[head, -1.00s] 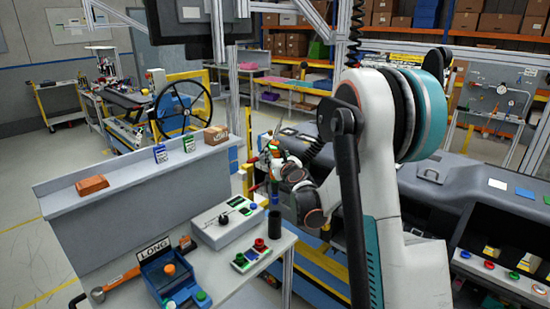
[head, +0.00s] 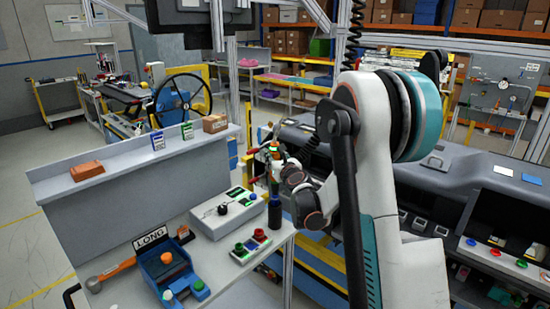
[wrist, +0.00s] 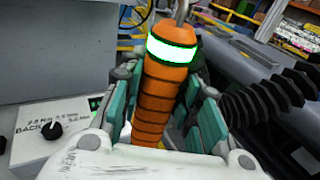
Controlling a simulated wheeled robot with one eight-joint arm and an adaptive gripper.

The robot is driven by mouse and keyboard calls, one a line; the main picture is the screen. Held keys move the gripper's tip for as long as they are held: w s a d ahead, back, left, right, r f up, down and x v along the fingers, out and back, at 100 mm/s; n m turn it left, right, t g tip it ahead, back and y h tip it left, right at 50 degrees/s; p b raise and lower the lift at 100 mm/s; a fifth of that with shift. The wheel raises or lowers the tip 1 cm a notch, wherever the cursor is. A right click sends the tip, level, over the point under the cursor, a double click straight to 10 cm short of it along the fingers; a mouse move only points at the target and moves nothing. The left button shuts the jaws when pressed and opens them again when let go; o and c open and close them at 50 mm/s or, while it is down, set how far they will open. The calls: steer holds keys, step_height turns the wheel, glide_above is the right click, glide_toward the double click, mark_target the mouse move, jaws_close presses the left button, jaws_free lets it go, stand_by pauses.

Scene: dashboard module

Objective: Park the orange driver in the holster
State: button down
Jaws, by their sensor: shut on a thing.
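My gripper (wrist: 167,115) is shut on the orange driver (wrist: 155,98), with its pads on both sides of the ribbed handle. The driver has a bright green-white glowing band and a silver shaft at the top of the wrist view. In the head view my gripper (head: 290,180) is small and partly hidden by my arm; the driver is hard to make out there. A dark upright tube (head: 274,215), which looks like the holster, stands at the bench's right edge, just below and left of my gripper. I cannot tell whether the driver touches it.
The bench holds a white control box (head: 222,218), a red-and-green button box (head: 250,245), a blue bin (head: 165,265) by a LONG sign and an orange-handled hammer (head: 115,270). A dark dashboard (head: 430,165) lies right. A black coiled hose (wrist: 270,100) runs close beside my gripper.

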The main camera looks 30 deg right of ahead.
steer(key=shift+f+b, duration=3.9)
steer(key=shift+f, duration=1.2)
steer(key=c, duration=1.1)
jaws_free()
